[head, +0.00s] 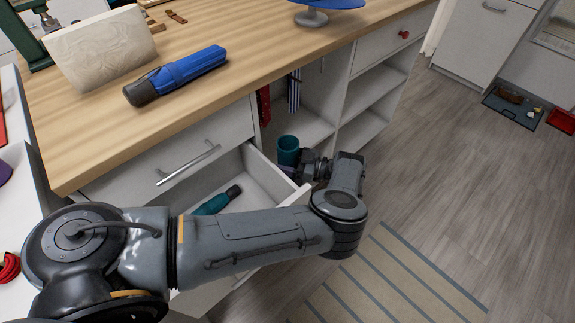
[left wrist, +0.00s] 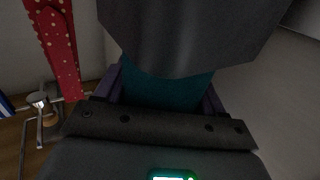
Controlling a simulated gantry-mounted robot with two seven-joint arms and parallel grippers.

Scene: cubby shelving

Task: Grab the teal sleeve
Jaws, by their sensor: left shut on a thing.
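My left gripper (head: 303,163) is shut on a teal, cup-like sleeve (head: 288,149) with a round rim at its top. It holds the sleeve beside the open drawer, in front of the open shelf bay. In the left wrist view the teal sleeve (left wrist: 168,90) sits between purple-edged fingers, with a large dark grey part above it; how that part joins it is unclear. Another teal thing with a dark end (head: 218,200) lies in the drawer, partly hidden by my left arm. My right gripper is not in view.
The open drawer (head: 266,181) juts out below the wooden counter (head: 215,107). A blue thing with a dark end (head: 176,75) and a pale slab (head: 102,46) are on the counter. A red dotted cloth (left wrist: 62,45) hangs nearby. The floor at right is mostly clear.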

